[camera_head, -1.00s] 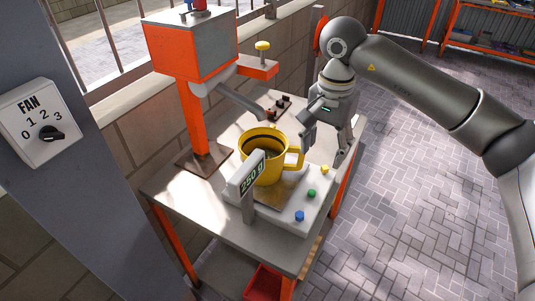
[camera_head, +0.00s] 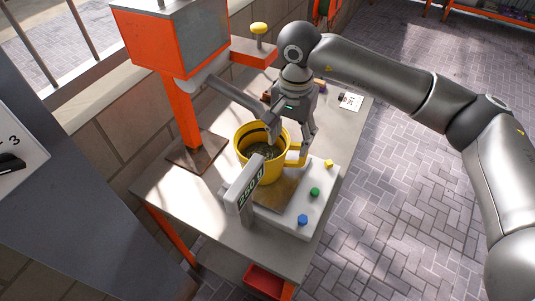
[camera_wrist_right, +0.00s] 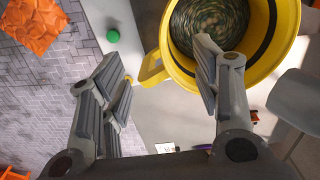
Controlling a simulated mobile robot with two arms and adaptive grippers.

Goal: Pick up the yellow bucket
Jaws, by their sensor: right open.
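The yellow bucket (camera_head: 273,173) stands upright on a grey scale (camera_head: 318,205) and holds greenish-grey granules. Its side handle (camera_head: 297,156) faces right, towards my right gripper. The bucket also fills the top right of the right wrist view (camera_wrist_right: 286,40). My right gripper (camera_head: 291,145) is open and pointing down at the handle side of the bucket. In the right wrist view its fingers (camera_wrist_right: 160,60) lie on either side of the handle (camera_wrist_right: 153,69), one overlapping the bucket's rim and opening, the other outside. Contact is unclear. My left gripper is not in view.
An orange and grey hopper machine (camera_head: 184,45) on an orange post stands left, its spout over the bucket. The scale's upright display (camera_head: 244,186) is in front of the bucket; coloured buttons line its right side.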

